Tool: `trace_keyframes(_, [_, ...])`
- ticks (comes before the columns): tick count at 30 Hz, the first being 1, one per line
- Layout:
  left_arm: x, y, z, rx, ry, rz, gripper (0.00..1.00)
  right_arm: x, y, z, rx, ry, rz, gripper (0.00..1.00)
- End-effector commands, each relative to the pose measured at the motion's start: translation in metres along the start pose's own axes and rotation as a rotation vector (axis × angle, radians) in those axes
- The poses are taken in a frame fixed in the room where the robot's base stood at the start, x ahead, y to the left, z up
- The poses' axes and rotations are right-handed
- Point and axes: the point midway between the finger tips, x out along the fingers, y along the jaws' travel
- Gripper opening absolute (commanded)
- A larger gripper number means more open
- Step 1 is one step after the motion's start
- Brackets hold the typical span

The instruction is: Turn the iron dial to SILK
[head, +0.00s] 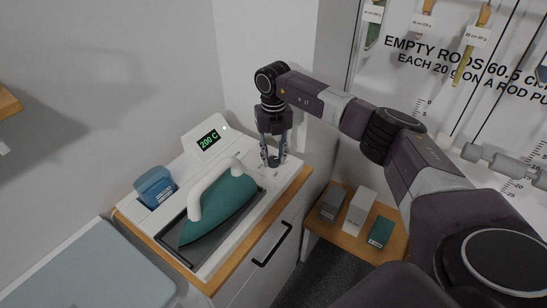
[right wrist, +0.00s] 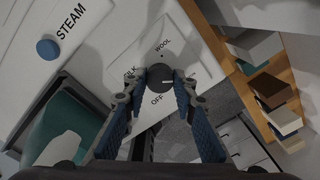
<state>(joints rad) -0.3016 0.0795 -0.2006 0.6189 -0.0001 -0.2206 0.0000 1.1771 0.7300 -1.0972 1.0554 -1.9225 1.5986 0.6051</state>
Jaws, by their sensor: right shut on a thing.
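The dark round dial (right wrist: 160,77) sits on a white plate marked WOOL, OFF and a partly covered word ending in ILK. A short pale mark on the dial lies toward its right side in the right wrist view. My right gripper (right wrist: 158,84) is shut on the dial, one finger on each side. In the head view my right gripper (head: 274,160) reaches down to the right end of the white ironing station (head: 179,164). The teal iron (head: 222,205) with a white handle rests there on a dark plate. My left gripper is out of view.
A blue container (head: 155,187) stands left of the iron. A blue STEAM button (right wrist: 47,49) is near the dial. Several boxes stand on a low wooden shelf (head: 336,232) at the right.

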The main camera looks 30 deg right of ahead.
Motion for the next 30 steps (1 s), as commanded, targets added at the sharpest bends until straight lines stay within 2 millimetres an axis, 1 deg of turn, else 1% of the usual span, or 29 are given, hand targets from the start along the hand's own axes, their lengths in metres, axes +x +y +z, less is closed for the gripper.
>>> trace_keyframes(1, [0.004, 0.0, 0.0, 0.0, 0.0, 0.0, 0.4, 0.001, 0.0, 0.001, -0.035, -0.002, 0.001, 0.01])
trace_keyframes(9, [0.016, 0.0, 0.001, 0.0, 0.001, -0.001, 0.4, 0.001, 0.0, 0.001, -0.281, -0.002, 0.0, 0.01])
trace_keyframes(30, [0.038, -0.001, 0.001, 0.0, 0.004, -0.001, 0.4, 0.0, 0.0, 0.001, -0.946, -0.003, 0.0, 0.01])
